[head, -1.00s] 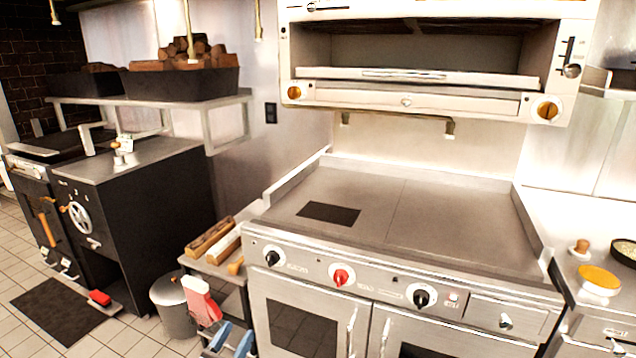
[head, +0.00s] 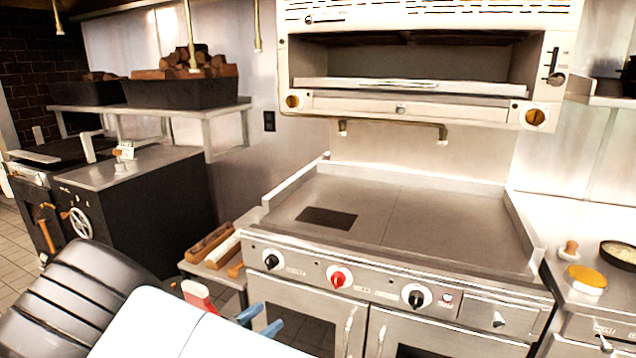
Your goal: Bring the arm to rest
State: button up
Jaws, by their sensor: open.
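My arm shows at the lower left of the head view as a black ribbed joint and a white link, close to the camera. The arm covers part of the floor and the left front of the range. The griddle range (head: 440,222) stands ahead with a bare steel top and a dark rectangular patch (head: 327,218) on its left part. Nothing is seen touching the arm.
A salamander oven (head: 405,103) hangs above the griddle. A low side stand (head: 217,250) holds wooden blocks left of the range. A black grill cabinet (head: 150,205) stands at the left. A right counter holds a yellow-topped tub (head: 586,280) and a black pan (head: 620,254).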

jog(key=d+r+m+g+y, duration=0.3)
jog(key=d+r+m+g, duration=0.5)
jog(key=d, duration=0.4)
jog(key=d+r+m+g+y, duration=0.2)
jog(key=d+r+m+g, duration=0.35)
jog(key=d+r, duration=0.6)
jog(key=s+d+r+m+t+y, duration=0.2)
jog(key=s+d+r+m+y, duration=0.2)
jog(key=s+d+r+m, duration=0.2)
jog(key=s+d+r+m+t+y, duration=0.3)
jog(key=s+d+r+m, duration=0.4)
jog(key=s+r, duration=0.3)
jog(key=shift+s+d+y, duration=0.4)
jog(key=shift+s+y, duration=0.1)
jog(key=shift+s, duration=0.55)
